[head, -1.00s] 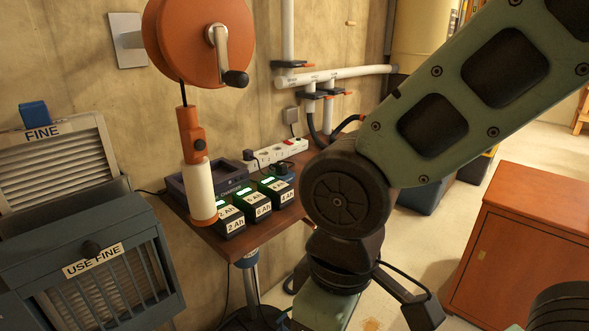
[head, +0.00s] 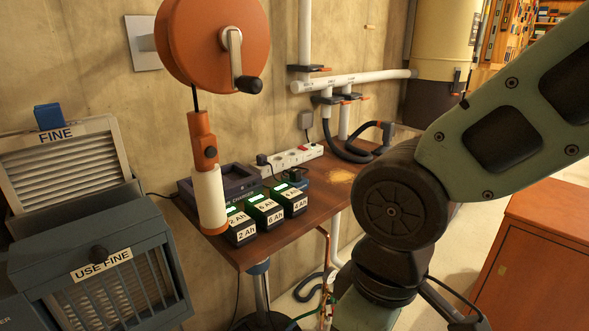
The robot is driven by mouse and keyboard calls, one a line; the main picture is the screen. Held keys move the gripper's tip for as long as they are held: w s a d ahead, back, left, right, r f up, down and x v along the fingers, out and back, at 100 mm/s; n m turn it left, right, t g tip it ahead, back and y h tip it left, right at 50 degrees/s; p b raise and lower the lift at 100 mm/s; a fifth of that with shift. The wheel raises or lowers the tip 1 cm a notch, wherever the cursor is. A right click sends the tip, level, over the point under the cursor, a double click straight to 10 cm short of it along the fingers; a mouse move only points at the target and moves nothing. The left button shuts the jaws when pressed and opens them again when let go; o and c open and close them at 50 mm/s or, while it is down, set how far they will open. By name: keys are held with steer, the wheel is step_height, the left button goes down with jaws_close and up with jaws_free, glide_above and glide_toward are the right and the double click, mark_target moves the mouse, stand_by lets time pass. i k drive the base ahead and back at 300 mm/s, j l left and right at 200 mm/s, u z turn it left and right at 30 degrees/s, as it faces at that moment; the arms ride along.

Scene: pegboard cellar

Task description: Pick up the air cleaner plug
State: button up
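A dark plug (head: 262,160) sits in the left end of the white power strip (head: 290,161) at the back of the small brown table (head: 325,193). I cannot tell whether its cord belongs to the air cleaner. A second dark plug-like piece (head: 294,174) shows on top of the teal block behind the battery packs. My arm comes in from the upper right and its wrist runs down past the bottom edge. My gripper is out of view, so its fingers and anything in them are hidden.
Several labelled battery packs (head: 265,208) stand at the table's front, beside a purple-grey charger (head: 232,184). An orange reel (head: 213,45) hangs above them. A black hose (head: 345,152) lies at the table's back right. A slatted filter box (head: 100,275) stands left, an orange-brown cabinet (head: 535,260) right.

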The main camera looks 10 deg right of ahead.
mark_target(296, 174)
steer(key=i+l+u, duration=0.1)
steer(key=u, duration=0.25)
steer(key=i+l+u, duration=0.1)
steer(key=u, duration=0.3)
steer(key=i+l+u, duration=0.1)
steer(key=u, duration=0.25)
steer(key=i+l+u, duration=0.1)
steer(key=l, duration=0.45)
steer(key=i+l+u, duration=0.1)
steer(key=l, duration=0.45)
steer(key=i+l+u, duration=0.15)
steer(key=l, duration=0.4)
steer(key=i+l+u, duration=0.1)
steer(key=l, duration=0.5)
